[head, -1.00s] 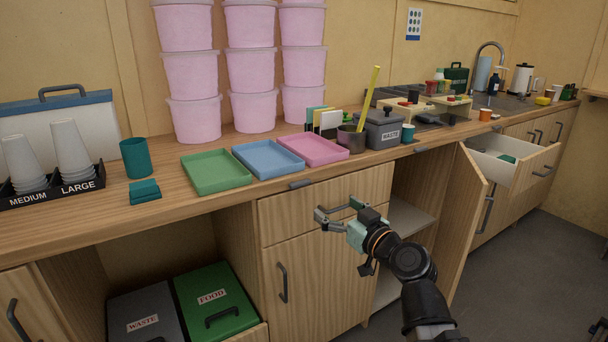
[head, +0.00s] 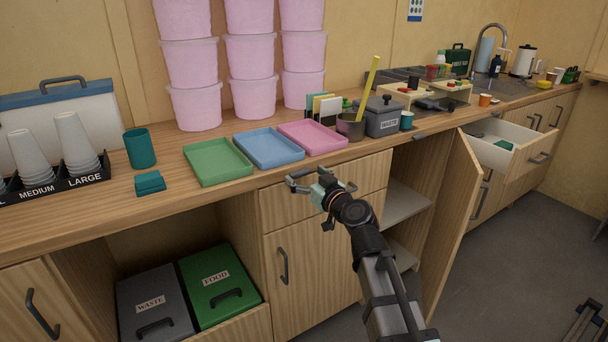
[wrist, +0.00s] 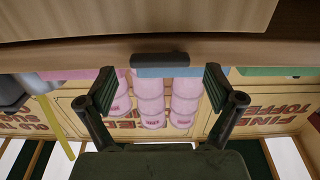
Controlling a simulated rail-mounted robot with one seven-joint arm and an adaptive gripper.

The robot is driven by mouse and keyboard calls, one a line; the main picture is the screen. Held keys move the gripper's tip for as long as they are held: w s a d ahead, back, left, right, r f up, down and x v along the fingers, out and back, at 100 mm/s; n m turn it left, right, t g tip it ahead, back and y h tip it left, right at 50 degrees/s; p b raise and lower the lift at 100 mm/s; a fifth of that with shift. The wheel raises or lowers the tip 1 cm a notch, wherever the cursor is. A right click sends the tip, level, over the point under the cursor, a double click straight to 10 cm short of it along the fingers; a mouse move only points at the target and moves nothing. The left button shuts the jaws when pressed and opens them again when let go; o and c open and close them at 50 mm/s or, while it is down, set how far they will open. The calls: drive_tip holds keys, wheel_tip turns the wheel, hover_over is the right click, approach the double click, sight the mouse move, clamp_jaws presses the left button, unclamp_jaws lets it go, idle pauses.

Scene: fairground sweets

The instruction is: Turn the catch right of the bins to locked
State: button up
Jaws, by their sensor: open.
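I see no lock marking on the catch. The grey waste bin (head: 155,300) and green food bin (head: 217,285) stand in the open cupboard at lower left.
A green tray (head: 218,162), a blue tray (head: 268,148) and a pink tray (head: 312,137) lie on the counter above. A cupboard door (head: 450,225) stands open to the right, with a pulled-out drawer (head: 512,146) beyond.

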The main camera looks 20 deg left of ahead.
drive_tip(key=shift+w+a, duration=0.35)
drive_tip(key=shift+a, duration=0.05)
drive_tip(key=c, duration=1.1)
drive_tip(key=shift+c, duration=0.2)
